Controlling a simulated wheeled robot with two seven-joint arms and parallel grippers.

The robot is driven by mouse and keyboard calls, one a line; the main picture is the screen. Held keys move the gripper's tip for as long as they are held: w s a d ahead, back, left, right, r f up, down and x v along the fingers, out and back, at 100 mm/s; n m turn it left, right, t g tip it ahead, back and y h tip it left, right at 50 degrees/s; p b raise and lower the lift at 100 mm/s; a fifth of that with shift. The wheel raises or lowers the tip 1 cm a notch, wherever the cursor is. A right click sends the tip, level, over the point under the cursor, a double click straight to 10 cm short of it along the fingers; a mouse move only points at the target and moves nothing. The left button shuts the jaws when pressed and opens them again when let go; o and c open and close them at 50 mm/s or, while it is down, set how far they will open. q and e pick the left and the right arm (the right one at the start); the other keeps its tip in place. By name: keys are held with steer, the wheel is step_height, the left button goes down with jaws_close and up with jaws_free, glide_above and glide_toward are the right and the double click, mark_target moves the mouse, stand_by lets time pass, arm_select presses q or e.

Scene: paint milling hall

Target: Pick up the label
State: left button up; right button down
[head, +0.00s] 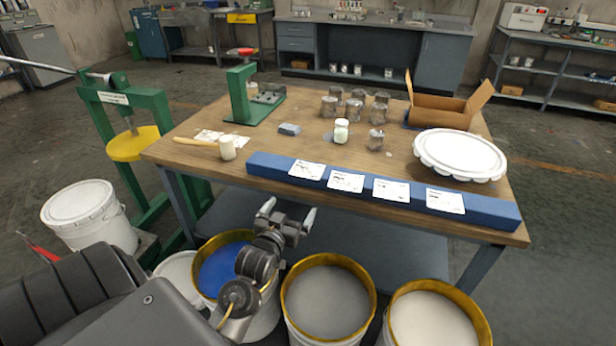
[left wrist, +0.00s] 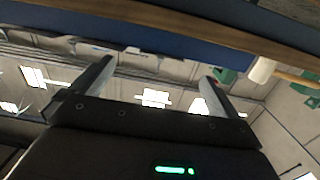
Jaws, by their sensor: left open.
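White printed labels lie in a row on the long blue bar (head: 400,197) along the front of the wooden table: a left one (head: 307,170), a second (head: 346,181), a third (head: 391,190) and a right one (head: 445,201). Another printed white sheet (head: 211,136) lies at the table's left. I cannot tell which label is meant. My left gripper (head: 287,213) is open and empty, in front of the table's front edge and below the bar's left part. In the left wrist view its spread fingers (left wrist: 157,66) have nothing between them. My right gripper is not in view.
Paint buckets (head: 328,300) stand below my gripper.

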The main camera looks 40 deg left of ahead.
arm_select(q)
steer(key=a+r, duration=0.1)
steer(key=r, duration=0.1)
glide_toward(308, 170)
steer(key=shift+t+y, duration=0.3)
steer(key=shift+y, duration=0.1)
steer(key=x, duration=0.2)
steer(key=f+p+x, duration=0.1)
steer(key=x, duration=0.1)
steer(key=shift+w, duration=0.15)
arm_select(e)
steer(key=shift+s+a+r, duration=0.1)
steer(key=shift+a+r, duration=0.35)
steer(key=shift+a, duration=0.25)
arm_select(q)
steer(key=c, duration=0.7)
